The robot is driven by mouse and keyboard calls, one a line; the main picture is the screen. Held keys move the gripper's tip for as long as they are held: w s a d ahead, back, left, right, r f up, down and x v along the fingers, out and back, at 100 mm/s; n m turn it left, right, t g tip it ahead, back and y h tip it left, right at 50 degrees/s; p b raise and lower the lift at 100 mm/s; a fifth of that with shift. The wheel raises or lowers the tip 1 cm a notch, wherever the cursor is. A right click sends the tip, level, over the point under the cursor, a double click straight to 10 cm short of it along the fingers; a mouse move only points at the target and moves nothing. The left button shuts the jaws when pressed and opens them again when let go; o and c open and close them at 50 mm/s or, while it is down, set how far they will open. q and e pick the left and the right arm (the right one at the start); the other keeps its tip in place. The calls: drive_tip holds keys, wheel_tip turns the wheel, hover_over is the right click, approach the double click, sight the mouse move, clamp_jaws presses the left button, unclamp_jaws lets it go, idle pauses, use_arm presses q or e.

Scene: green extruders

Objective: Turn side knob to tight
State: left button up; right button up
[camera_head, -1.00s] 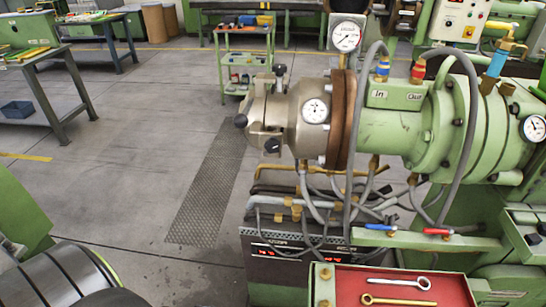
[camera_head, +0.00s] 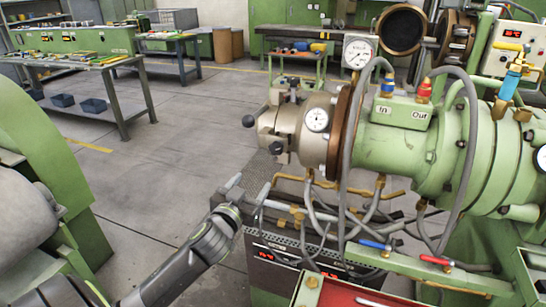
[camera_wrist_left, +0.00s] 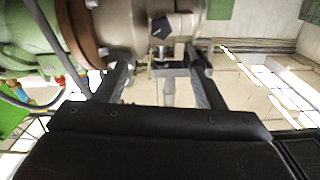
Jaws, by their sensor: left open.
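The green extruder's silver head (camera_head: 298,122) carries dark knobs, one at its left end (camera_head: 249,121), one low at its front (camera_head: 276,148) and one on top (camera_head: 280,85). Which of them is the side knob I cannot tell for sure. My left gripper (camera_head: 247,188) is open, below and a little left of the head, apart from the knobs. In the left wrist view its two fingers (camera_wrist_left: 160,78) stand apart, with a dark knob (camera_wrist_left: 160,27) beyond and above the gap. My right gripper is not in view.
Hoses and brass pipes (camera_head: 330,190) hang under the extruder close to my left gripper. A red tray (camera_head: 345,293) lies at the bottom. A green machine (camera_head: 45,170) stands at the left. Workbenches (camera_head: 95,75) stand farther back. The floor between is clear.

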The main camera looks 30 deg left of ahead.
sight(275, 149)
use_arm(q)
drive_tip(key=p+x, duration=0.3)
drive_tip(key=x, duration=1.4)
drive_tip(key=shift+w, duration=0.2)
drive_tip(key=c, duration=1)
